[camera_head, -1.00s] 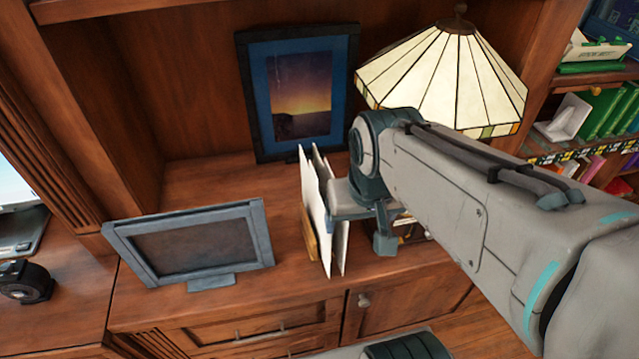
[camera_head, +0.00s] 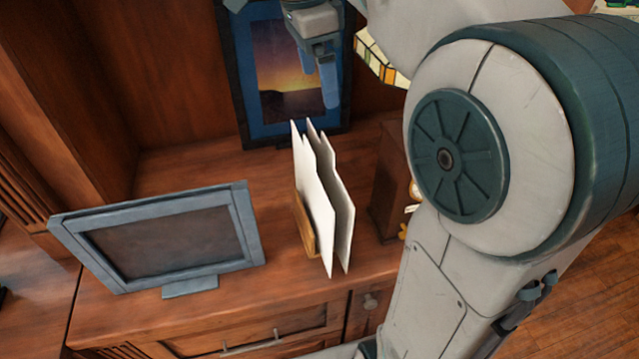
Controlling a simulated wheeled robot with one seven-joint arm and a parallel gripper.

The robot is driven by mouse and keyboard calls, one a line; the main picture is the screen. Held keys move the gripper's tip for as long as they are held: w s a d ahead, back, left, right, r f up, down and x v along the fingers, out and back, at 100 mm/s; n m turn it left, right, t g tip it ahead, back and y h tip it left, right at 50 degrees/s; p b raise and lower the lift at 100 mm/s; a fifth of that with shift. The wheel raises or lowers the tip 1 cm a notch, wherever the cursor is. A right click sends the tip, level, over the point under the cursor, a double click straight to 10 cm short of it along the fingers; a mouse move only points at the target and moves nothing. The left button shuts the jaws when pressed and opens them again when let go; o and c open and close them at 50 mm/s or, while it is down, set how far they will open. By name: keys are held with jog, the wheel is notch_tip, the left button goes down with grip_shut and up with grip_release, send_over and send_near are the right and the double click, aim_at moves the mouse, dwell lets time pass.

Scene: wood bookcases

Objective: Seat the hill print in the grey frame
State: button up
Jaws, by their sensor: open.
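The grey frame (camera_head: 160,244) stands tilted back on its foot at the left of the cabinet top, with a bare dark panel inside. Several white sheets (camera_head: 318,205) stand upright in a small wooden holder (camera_head: 305,228) to its right. Their picture sides are turned away, so I cannot tell which is the hill print. My gripper (camera_head: 318,72) is open and empty. It is above and behind the sheets, in front of the blue-matted picture, and touches neither grey frame nor sheets.
A dark frame with a blue mat and a sunset picture (camera_head: 283,75) stands against the back. A brown wooden object (camera_head: 388,190) stands right of the sheets, partly behind my arm. A stained-glass lamp shade (camera_head: 375,62) is mostly hidden. Cabinet top between frame and holder is clear.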

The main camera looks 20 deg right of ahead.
jog(key=b, duration=0.1)
send_over(327, 142)
notch_tip(327, 142, down, 8)
jog(key=shift+f+b, duration=0.55)
jog(key=shift+f, duration=2.15)
jog(key=shift+c, duration=0.3)
jog(key=c, duration=1.3)
